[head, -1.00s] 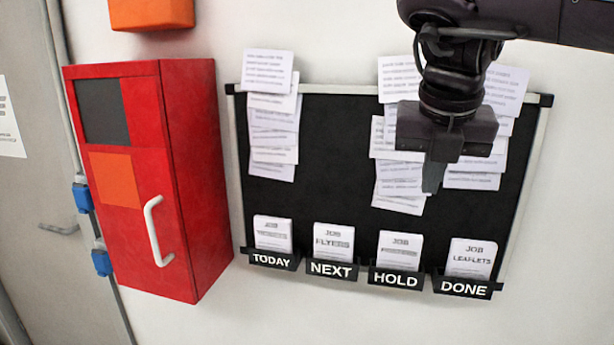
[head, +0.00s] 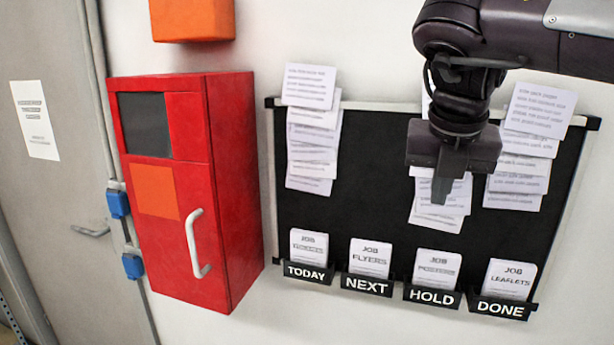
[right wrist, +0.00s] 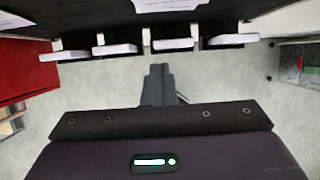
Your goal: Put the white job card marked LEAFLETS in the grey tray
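The white job card marked LEAFLETS (head: 511,276) stands upright in the DONE pocket (head: 502,308), at the right end of a row on a black board. My right gripper (head: 440,190) is in front of the board, above the HOLD pocket (head: 432,296) and up-left of the card, apart from it. Its fingers look shut and empty in the right wrist view (right wrist: 158,84). That view looks down past the row of pockets, and the card's print does not show there. My left gripper is out of view. I cannot make out a grey tray.
Other job cards stand in the TODAY (head: 307,272), NEXT (head: 366,286) and HOLD pockets. Paper sheets hang on the board (head: 385,200). A red cabinet (head: 235,190) with a white handle is left of it. A grey shelf-like unit (right wrist: 298,62) shows at the right wrist view's right edge.

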